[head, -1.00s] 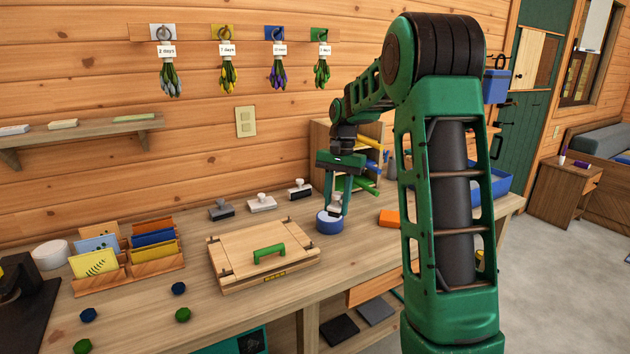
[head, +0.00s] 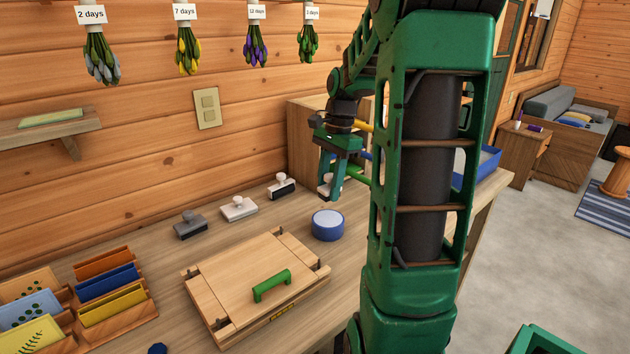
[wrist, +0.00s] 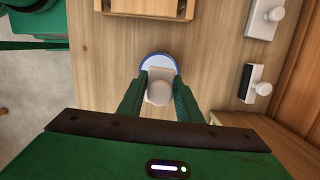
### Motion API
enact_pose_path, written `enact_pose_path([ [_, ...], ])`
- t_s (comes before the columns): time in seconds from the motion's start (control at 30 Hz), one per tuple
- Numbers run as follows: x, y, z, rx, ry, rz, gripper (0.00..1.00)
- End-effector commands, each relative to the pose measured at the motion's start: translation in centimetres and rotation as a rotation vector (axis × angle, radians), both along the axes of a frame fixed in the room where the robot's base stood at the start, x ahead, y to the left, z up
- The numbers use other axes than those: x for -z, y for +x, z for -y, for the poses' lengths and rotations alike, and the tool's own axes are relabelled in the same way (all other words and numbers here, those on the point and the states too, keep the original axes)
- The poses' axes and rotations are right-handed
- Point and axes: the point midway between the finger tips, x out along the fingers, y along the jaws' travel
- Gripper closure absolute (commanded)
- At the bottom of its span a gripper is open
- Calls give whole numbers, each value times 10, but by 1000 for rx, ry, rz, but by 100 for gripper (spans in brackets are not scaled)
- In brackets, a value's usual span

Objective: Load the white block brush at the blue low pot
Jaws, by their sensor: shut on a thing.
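My gripper (head: 329,186) is shut on the white block brush (head: 325,188), holding it by its round knob. In the wrist view the knob of the brush (wrist: 159,94) sits between my fingers, with its pale block beyond. The blue low pot (head: 327,226) stands on the bench, round with a pale top. The brush is above the pot and apart from it. In the wrist view the block covers part of the pot (wrist: 158,58). The underside of the brush is hidden.
A grey (head: 190,225), a white (head: 239,208) and a black block with knobs (head: 282,186) stand along the wall. A wooden press with a green handle (head: 230,285) lies left of the pot. A wooden shelf box (head: 305,130) stands behind my gripper.

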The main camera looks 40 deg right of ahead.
Motion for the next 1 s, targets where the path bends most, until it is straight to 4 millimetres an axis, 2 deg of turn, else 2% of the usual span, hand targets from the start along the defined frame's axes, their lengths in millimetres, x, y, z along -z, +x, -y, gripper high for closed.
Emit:
enact_pose_path([
  [0.17, 8, -2, 1, 8, 1, -1, 86],
  [0.7, 54, -2, 2, 9, 1, -1, 86],
  [1.0, 60, -2, 3, 9, 0, 0, 86],
])
